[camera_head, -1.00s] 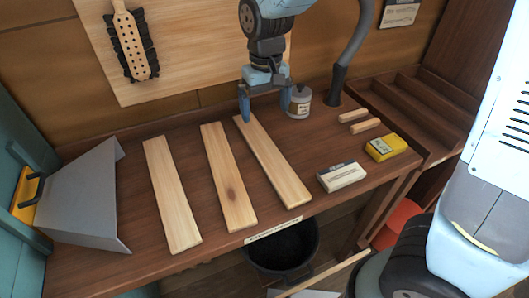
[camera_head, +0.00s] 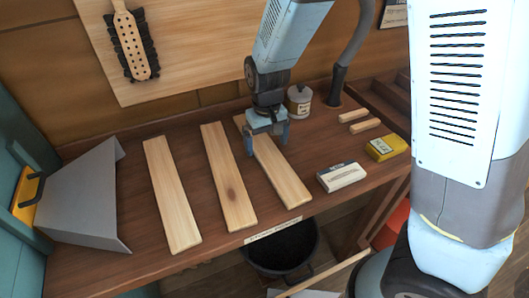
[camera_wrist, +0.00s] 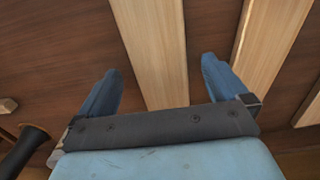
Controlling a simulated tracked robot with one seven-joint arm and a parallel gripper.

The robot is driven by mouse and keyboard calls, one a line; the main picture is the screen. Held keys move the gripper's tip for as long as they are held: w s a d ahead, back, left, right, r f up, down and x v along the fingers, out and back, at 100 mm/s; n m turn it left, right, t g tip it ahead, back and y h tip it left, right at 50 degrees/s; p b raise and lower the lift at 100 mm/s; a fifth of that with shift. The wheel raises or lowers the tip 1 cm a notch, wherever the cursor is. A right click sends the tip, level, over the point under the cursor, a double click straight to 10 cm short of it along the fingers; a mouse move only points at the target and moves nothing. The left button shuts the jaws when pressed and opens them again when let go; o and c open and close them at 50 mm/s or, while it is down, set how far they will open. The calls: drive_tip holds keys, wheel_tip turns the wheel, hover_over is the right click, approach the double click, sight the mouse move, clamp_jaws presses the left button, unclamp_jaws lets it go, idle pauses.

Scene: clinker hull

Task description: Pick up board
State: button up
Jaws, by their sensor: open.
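Three pale wooden boards lie side by side on the brown bench: a left one (camera_head: 171,195), a middle one with a knot (camera_head: 229,180) and a right one (camera_head: 284,180). My gripper (camera_head: 267,148) is open and empty over the upper half of the right board, hiding part of it. In the wrist view, that board (camera_wrist: 150,35) runs between my two fingers (camera_wrist: 160,70), with a gap on both sides. The middle board (camera_wrist: 270,40) shows there to the right. I cannot tell the exact height of the fingertips above the bench.
A small tin (camera_head: 299,101), two short wood sticks (camera_head: 359,121), a white-labelled block (camera_head: 342,177) and a yellow box (camera_head: 387,148) sit right of the boards. A grey sheet-metal piece (camera_head: 85,200) stands at the left. A dark bucket (camera_head: 283,250) is below the front edge.

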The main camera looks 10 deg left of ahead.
sight(266, 152)
drive_tip(key=shift+f, duration=1.2)
drive_tip(key=c, duration=1.2)
